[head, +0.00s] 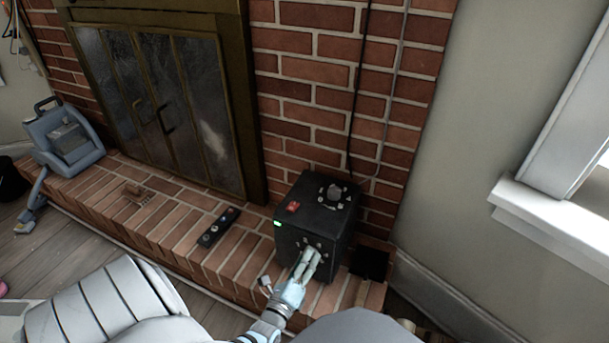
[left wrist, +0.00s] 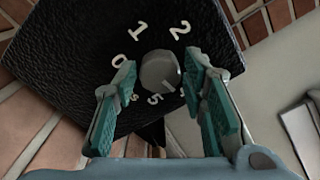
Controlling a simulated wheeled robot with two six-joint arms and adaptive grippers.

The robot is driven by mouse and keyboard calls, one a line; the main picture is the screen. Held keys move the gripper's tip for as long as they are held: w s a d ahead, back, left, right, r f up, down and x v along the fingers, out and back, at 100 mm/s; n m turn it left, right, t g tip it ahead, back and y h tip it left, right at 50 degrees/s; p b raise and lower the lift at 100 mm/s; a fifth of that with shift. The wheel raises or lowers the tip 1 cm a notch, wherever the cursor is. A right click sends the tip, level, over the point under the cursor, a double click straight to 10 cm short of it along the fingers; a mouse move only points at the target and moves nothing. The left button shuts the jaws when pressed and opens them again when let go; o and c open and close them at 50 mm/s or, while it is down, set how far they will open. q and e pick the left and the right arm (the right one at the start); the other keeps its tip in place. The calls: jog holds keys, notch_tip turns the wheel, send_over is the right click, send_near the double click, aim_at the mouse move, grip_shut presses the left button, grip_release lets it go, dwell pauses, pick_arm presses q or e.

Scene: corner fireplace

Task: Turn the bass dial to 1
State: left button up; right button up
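A black speaker box (head: 340,232) stands on the brick hearth. In the left wrist view, its front face (left wrist: 75,60) carries a round grey dial (left wrist: 160,72) ringed by white numbers; 0, 1, 2 and 5 are readable. My left gripper (head: 307,256) is at the front face. In the left wrist view, the fingers of the left gripper (left wrist: 160,68) are open, one on each side of the dial, with gaps beside it. My right gripper is not in view.
The box top has another dark knob (head: 334,192) and a red switch (head: 293,206); a green light (head: 277,224) glows at its edge. A black remote (head: 218,228) lies left of the box. A blue-grey appliance (head: 65,140) stands farther left. Brick wall (head: 305,75) rises behind.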

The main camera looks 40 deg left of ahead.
pick_arm(q)
jog(key=c, duration=0.6)
